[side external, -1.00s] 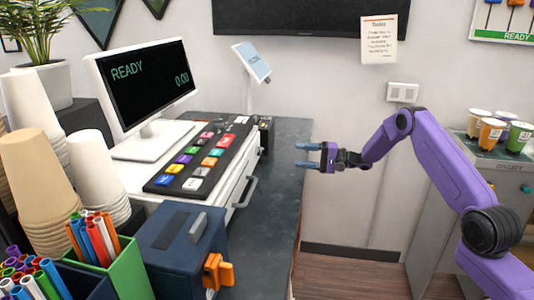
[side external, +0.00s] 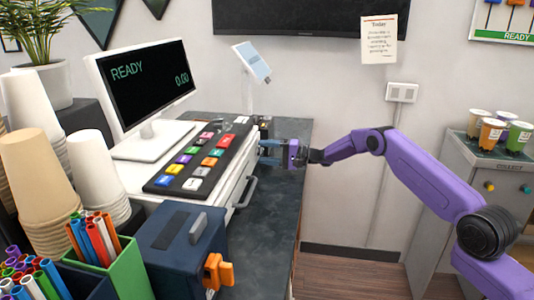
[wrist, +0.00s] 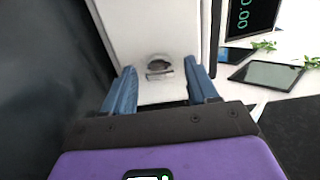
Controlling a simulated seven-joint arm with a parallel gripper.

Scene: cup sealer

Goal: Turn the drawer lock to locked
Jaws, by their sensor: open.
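The drawer lock (wrist: 158,67) is a small round fitting with a dark upper part and a grey, roughly level bar, on a white face in the wrist view. My gripper (wrist: 160,84) is open, with one blue finger on each side of the lock in that picture. I cannot tell if either finger touches it. In the side view my gripper (side external: 268,152) is at the far end of the white drawer unit (side external: 238,180), past the drawer handle (side external: 247,191). The lock cannot be made out there.
The keypad (side external: 203,157) and the READY monitor (side external: 145,85) stand on the unit. A dark sealer box with an orange lever (side external: 216,272) is nearer the camera. The dark counter (side external: 280,210) is clear in front of the drawer.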

